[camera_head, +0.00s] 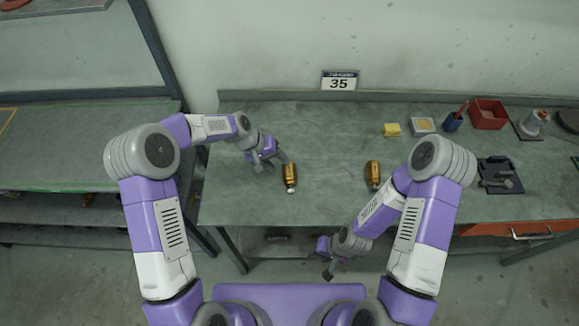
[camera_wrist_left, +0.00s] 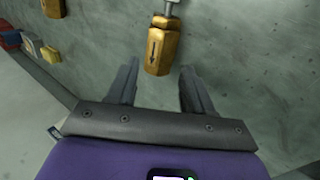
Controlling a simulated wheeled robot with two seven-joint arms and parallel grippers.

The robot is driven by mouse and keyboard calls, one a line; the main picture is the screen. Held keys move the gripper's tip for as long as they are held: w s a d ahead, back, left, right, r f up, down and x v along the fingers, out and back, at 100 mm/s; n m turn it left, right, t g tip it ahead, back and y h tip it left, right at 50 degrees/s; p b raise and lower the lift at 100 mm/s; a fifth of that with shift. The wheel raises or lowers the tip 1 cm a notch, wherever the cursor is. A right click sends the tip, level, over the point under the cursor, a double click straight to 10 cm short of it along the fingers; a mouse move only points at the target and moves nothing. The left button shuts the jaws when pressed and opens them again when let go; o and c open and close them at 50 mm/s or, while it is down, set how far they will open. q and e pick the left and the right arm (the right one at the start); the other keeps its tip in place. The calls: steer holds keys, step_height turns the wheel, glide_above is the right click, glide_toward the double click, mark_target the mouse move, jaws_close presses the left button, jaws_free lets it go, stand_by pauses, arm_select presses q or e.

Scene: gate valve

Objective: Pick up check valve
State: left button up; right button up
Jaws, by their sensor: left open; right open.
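A brass check valve (camera_head: 290,177) lies on the grey workbench, left of the middle, with a light metal end towards the front edge. In the left wrist view the valve (camera_wrist_left: 161,46) shows a dark arrow on its side and a metal stem at the top. My left gripper (camera_head: 270,160) is open, just left of the valve; in its wrist view the fingers (camera_wrist_left: 157,82) point at the valve's near end, one on either side. A second brass valve (camera_head: 372,174) lies further right. My right gripper (camera_head: 329,265) is open and empty, in front of the bench's front edge.
A dark tray (camera_head: 499,176) stands at the right. The bench between the two valves is clear.

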mark_target(286, 169)
arm_select(q)
steer(key=x, duration=0.6)
steer(key=shift+c, duration=0.3)
steer(key=c, duration=0.7)
